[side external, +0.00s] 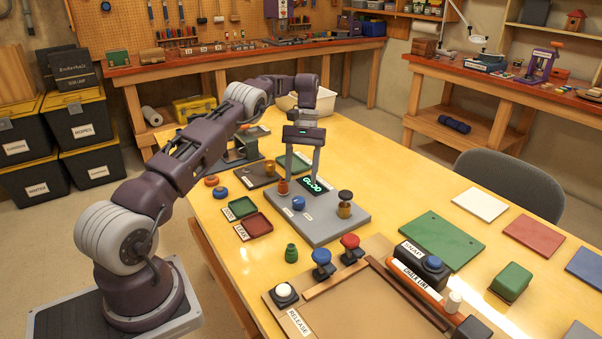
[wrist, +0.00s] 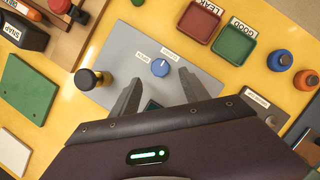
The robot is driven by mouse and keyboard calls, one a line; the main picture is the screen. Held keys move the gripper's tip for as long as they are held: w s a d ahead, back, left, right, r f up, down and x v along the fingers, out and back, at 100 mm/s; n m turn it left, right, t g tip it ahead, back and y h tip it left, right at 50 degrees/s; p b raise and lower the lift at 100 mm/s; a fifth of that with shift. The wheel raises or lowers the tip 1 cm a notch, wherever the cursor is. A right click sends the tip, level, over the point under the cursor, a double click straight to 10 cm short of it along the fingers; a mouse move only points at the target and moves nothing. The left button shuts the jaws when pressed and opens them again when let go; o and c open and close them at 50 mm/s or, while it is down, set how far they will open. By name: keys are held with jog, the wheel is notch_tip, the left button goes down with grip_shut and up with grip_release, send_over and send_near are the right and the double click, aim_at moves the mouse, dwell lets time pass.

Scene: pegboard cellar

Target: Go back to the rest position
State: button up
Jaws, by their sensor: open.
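My gripper (side external: 303,178) is open, its fingers pointing down above the far part of a grey test board (side external: 333,228). In the wrist view its two fingers (wrist: 160,76) are spread, and I see nothing held between them. The board carries a blue knob (side external: 298,202), which also shows just beyond the fingertips in the wrist view (wrist: 160,67). A small display (side external: 315,185) glows green and seems to read GOOD. An amber piece with a dark top (side external: 345,205) stands on the board's right side. It shows at the left in the wrist view (wrist: 88,79).
A green tray (side external: 240,208) and a red tray (side external: 254,226) lie left of the board. Blue and red plungers (side external: 350,246) stand by a wooden frame in front. A white bin (side external: 318,100) sits at the far end.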

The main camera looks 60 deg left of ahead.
jog(key=shift+w+a+r, duration=0.1)
jog(key=shift+r, duration=0.4)
jog(key=d+r+m+t+y, duration=0.1)
jog(key=d+r, duration=0.3)
jog(key=r, duration=0.4)
jog(key=d+r+m+t, duration=0.1)
jog(key=d+r, duration=0.3)
jog(key=r, duration=0.4)
jog(key=s+d+r+m+t+y, duration=0.1)
jog(key=s+d+r+m+t, duration=0.1)
jog(key=s+d+r, duration=0.55)
jog(key=s+d+r+m+t, duration=0.1)
jog(key=s+d+m+t, duration=0.1)
jog(key=s+d, duration=0.65)
jog(key=s+d+f+m+t, duration=0.1)
jog(key=s+f, duration=0.1)
jog(key=s, duration=0.5)
jog(key=s+d+f+m+t+y, duration=0.1)
jog(key=s+f, duration=0.2)
jog(key=s, duration=0.3)
jog(key=shift+s+f+m+t, duration=0.35)
jog(key=shift+s+m+t, duration=0.05)
